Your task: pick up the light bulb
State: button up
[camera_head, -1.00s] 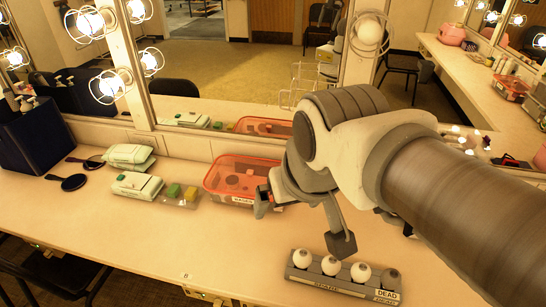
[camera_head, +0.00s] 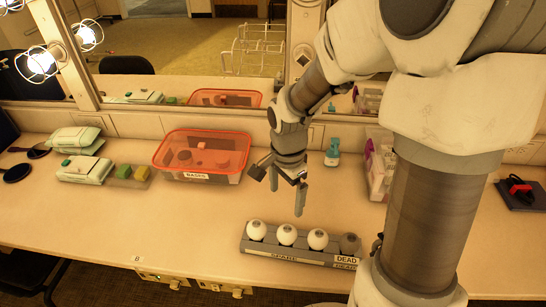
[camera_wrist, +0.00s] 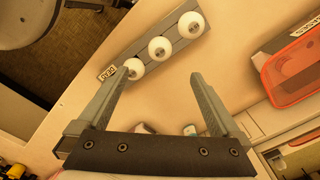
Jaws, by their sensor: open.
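Three white light bulbs stand in a grey holder (camera_head: 262,252) marked SPARE: left (camera_head: 256,230), middle (camera_head: 287,234) and right (camera_head: 318,239). A dark grey bulb (camera_head: 350,244) stands at the holder's right end above a DEAD label. My gripper (camera_head: 280,188) is open and empty, above the counter behind the holder. In the wrist view the white bulbs lie beyond the open fingers (camera_wrist: 160,77), the nearest one (camera_wrist: 133,68) close to the left fingertip in the picture. The dark bulb cannot be made out there.
A red-rimmed clear bin (camera_head: 202,133) marked BASES stands behind and left of my gripper. Pale green packs (camera_head: 85,169) and small sponge-like blocks (camera_head: 140,173) lie farther left. A teal item (camera_head: 333,152) stands near the mirror. The counter front-left of the holder is clear.

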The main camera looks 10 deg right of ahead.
aim_at(286, 230)
notch_tip(286, 230, down, 12)
jog(key=shift+d+f+b, duration=0.1)
jog(key=shift+d+b, duration=0.05)
jog(key=shift+b, duration=0.55)
jog(key=shift+w+d+f+b, duration=0.1)
jog(key=shift+w+f+b, duration=0.05)
jog(key=shift+f, duration=1.4)
jog(key=shift+w+d+f+b, duration=0.1)
jog(key=shift+w+f+b, duration=0.05)
jog(key=shift+f, duration=1.4)
jog(key=c, duration=1.1)
